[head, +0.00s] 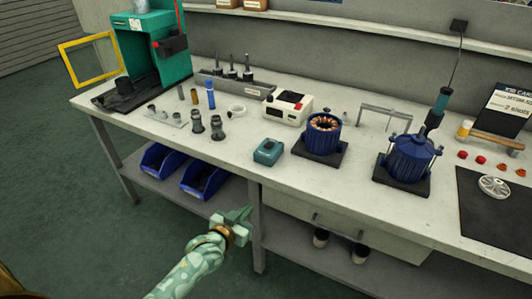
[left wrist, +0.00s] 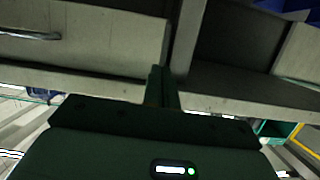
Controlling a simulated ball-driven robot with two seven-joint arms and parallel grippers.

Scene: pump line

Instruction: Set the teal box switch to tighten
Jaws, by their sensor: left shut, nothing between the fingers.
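The teal box (head: 268,151) sits near the front edge of the workbench, a small box with a dark patch on its top. The setting of its switch is too small to tell. My left gripper (head: 245,213) is shut and empty, in front of the bench and below the teal box, apart from it. In the left wrist view its closed fingers (left wrist: 158,80) point at the bench front, with a drawer to the left. The teal box is not seen in the left wrist view. My right gripper is in neither view.
Blue motor housings (head: 322,134) and (head: 409,158) stand right of the teal box. A white device (head: 288,107) is behind it, and grey fittings (head: 217,127) are to its left. Blue bins (head: 204,179) lie on the lower shelf. A drawer (head: 340,222) is under the bench top.

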